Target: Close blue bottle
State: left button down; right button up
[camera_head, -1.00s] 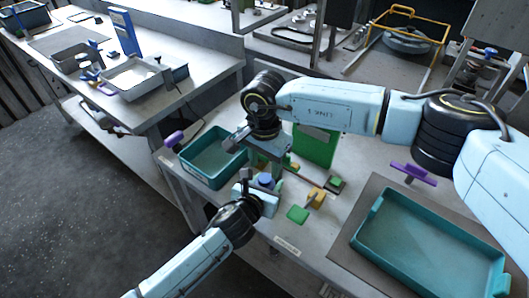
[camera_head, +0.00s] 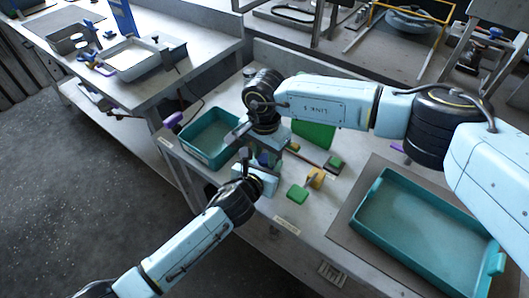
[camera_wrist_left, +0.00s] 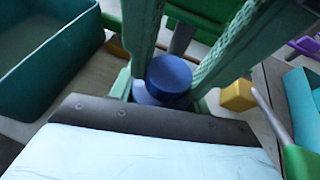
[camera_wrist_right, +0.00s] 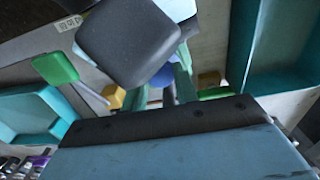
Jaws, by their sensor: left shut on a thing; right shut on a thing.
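A blue bottle (camera_head: 265,160) stands upright at the table's front edge, mostly hidden by my grippers in the head view. Its round blue top (camera_wrist_left: 169,75) shows in the left wrist view, between long green fingers. My left gripper (camera_head: 257,178) reaches in low from the front and is shut on the bottle. My right gripper (camera_head: 268,150) points down from above and is shut at the blue top, which I take to be the cap. In the right wrist view, blue (camera_wrist_right: 165,75) shows by the green fingers, partly behind a dark block. I cannot tell how tightly the cap sits.
A teal bin (camera_head: 208,137) stands left of the grippers. A large teal tray (camera_head: 420,235) lies to the right on a brown mat. My right arm spans above the table.

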jog(key=m, duration=0.6)
jog(key=shift+w+m, duration=0.1)
jog(key=shift+m, duration=0.2)
jog(key=o, duration=1.1)
jog(key=shift+c, duration=0.2)
jog(key=shift+s, duration=0.25)
jog(key=shift+a+r, duration=0.1)
jog(key=shift+r, duration=2.2)
jog(key=shift+w, duration=0.15)
jog(key=shift+c, duration=0.3)
